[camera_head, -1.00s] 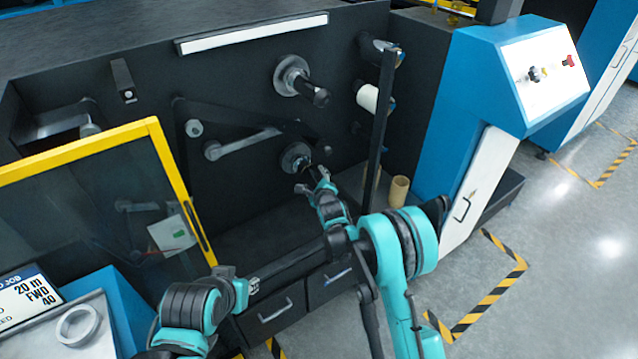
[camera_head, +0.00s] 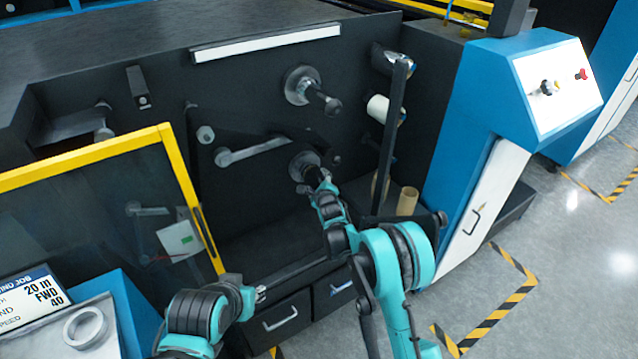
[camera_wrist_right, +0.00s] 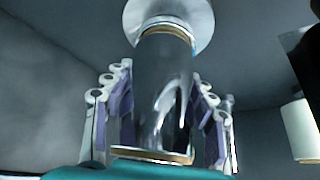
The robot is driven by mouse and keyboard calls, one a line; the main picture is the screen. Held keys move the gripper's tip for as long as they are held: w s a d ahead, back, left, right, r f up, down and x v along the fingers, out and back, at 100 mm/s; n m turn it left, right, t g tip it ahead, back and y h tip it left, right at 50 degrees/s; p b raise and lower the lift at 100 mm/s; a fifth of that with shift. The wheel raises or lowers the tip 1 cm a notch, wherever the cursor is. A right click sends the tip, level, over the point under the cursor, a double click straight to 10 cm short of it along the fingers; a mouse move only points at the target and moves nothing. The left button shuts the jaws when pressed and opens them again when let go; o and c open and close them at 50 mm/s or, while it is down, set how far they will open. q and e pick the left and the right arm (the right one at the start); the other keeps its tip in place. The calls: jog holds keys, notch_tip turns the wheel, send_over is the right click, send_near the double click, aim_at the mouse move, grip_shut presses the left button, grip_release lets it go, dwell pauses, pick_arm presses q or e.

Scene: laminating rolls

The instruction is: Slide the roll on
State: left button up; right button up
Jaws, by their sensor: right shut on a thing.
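My right gripper (camera_head: 319,181) reaches to the lower spindle hub (camera_head: 303,165) on the dark machine face. In the right wrist view its fingers stand on both sides of a dark, shiny roll (camera_wrist_right: 163,95) with thin brown rims at both ends, and it is shut on it. The roll's far end is at or close to the silver round flange (camera_wrist_right: 170,18); I cannot tell whether they touch. In the head view the roll is mostly hidden by the gripper. My left arm comes in at the lower left; its gripper (camera_head: 256,293) is small and unclear.
An upper spindle (camera_head: 318,97) sticks out above. A white roll (camera_head: 378,108) and an upright dark bar (camera_head: 391,140) stand to the right, with a brown cardboard tube (camera_head: 407,201) below. A yellow-framed guard (camera_head: 90,160) is at left. A grey ring (camera_head: 85,327) lies at lower left.

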jog(key=o, duration=1.3)
jog(key=s+d+r+n+g+h, duration=0.1)
jog(key=s+d+r+n, duration=0.4)
jog(key=s, duration=0.4)
jog(key=s+d+r+n+g+h, duration=0.1)
jog(key=s+d+r+n, duration=0.1)
jog(key=s+d+r, duration=0.45)
jog(key=s+d+r+n+g, duration=0.1)
jog(key=s+d+r+n, duration=0.4)
jog(key=s, duration=0.6)
jog(key=s+d+f+n+g, duration=0.1)
jog(key=s+d+n, duration=0.1)
jog(key=s, duration=0.5)
jog(key=s+d+f+n+g, duration=0.1)
jog(key=s+d+f+n, duration=0.1)
jog(key=s+n, duration=0.3)
jog(key=s+d+f+n+g+h, duration=0.1)
jog(key=s+d+n, duration=0.3)
jog(key=s, duration=0.6)
jog(key=shift+s+f+g, duration=0.25)
jog(key=shift+f+g, duration=0.05)
jog(key=shift+f, duration=0.05)
